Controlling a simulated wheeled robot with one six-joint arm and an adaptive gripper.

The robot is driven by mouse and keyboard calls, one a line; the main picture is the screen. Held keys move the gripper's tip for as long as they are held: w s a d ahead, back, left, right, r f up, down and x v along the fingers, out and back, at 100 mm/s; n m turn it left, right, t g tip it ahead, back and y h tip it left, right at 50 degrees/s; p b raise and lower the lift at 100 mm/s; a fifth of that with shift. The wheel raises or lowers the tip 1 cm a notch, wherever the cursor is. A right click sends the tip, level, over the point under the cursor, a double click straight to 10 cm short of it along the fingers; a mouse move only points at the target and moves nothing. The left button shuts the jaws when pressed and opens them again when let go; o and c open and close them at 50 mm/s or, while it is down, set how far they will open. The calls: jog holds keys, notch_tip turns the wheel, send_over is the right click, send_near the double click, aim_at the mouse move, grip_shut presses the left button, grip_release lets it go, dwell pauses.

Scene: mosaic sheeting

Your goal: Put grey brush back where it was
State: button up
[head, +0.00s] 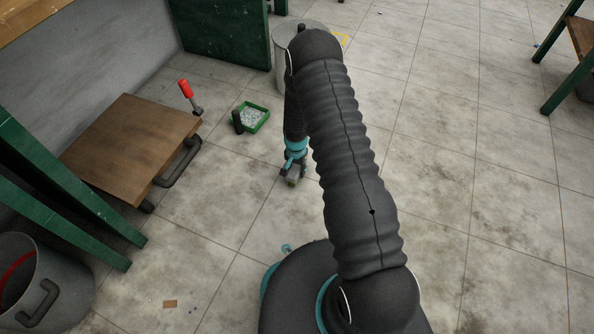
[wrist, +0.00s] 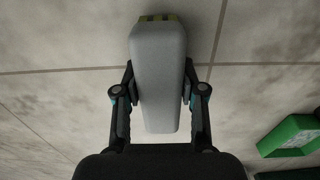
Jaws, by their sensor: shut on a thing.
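The grey brush (wrist: 159,80) is held between the two fingers of my gripper (wrist: 160,92) in the wrist view. Its long grey body points away from the wrist, with a dark and yellow striped part at its far end. In the head view my gripper (head: 292,172) hangs at the end of my arm over the tiled floor, right of the wooden platform. A small greyish part of the brush (head: 293,181) shows at the fingertips there. How high the brush is above the floor is hard to tell.
A green tray (head: 266,122) of pale pieces, with a dark cylinder (head: 238,122) beside it, sits left of my gripper. A grey bin (head: 280,75) stands behind my arm.

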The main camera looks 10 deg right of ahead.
jog(key=shift+f, duration=0.25)
jog(key=o, duration=1.2)
